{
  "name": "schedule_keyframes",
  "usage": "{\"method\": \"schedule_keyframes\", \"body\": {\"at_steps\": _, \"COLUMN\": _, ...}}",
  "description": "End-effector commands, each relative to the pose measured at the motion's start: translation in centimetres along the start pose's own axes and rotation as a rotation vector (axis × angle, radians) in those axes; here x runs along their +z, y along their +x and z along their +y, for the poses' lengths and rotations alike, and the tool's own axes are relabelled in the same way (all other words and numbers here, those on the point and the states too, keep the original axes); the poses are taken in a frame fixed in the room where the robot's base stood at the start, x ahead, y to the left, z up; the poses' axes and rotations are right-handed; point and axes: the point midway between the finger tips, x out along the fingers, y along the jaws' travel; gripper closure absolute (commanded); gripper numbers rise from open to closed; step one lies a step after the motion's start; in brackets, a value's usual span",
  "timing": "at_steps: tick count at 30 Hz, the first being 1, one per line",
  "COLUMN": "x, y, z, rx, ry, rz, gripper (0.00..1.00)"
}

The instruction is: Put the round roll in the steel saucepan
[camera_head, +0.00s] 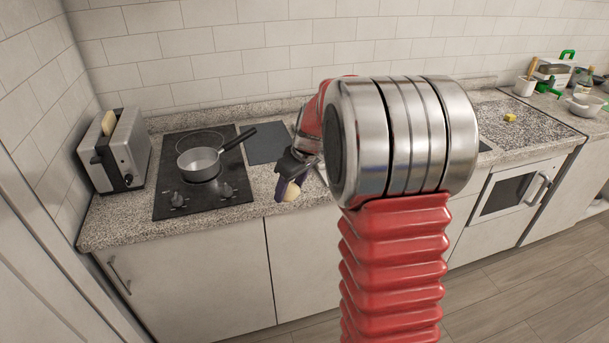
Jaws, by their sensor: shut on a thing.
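The steel saucepan (199,168) stands on the black hob at the left. Its dark handle points to the back right, and its visible inside looks empty. My gripper (285,187) is to the right of the saucepan, near the front part of the counter. It is shut on the round roll (292,192), a small pale, rounded thing partly hidden by the fingers. I cannot tell whether the roll touches the counter.
A toaster (122,155) with bread stands left of the hob (176,200). A dark flat board (266,145) lies right of the hob. My arm hides the middle of the counter. A yellow thing (510,118), a white bowl (584,106) and several other items are at the far right.

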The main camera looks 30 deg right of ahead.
Motion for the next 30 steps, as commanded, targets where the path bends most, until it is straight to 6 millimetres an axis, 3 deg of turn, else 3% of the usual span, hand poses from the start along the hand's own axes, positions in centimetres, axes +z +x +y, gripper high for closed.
{"method": "schedule_keyframes", "body": {"at_steps": 15, "x": 0.1, "y": 6.3, "z": -10.6, "rx": 0.091, "ry": 0.219, "rz": 0.018, "gripper": 0.75}}
{"method": "schedule_keyframes", "body": {"at_steps": 21, "x": 0.1, "y": 7.0, "z": -11.9, "rx": 0.100, "ry": 0.251, "rz": 0.029, "gripper": 0.75}}
{"method": "schedule_keyframes", "body": {"at_steps": 30, "x": 0.2, "y": 7.0, "z": -11.9, "rx": 0.100, "ry": 0.252, "rz": 0.029, "gripper": 0.75}}
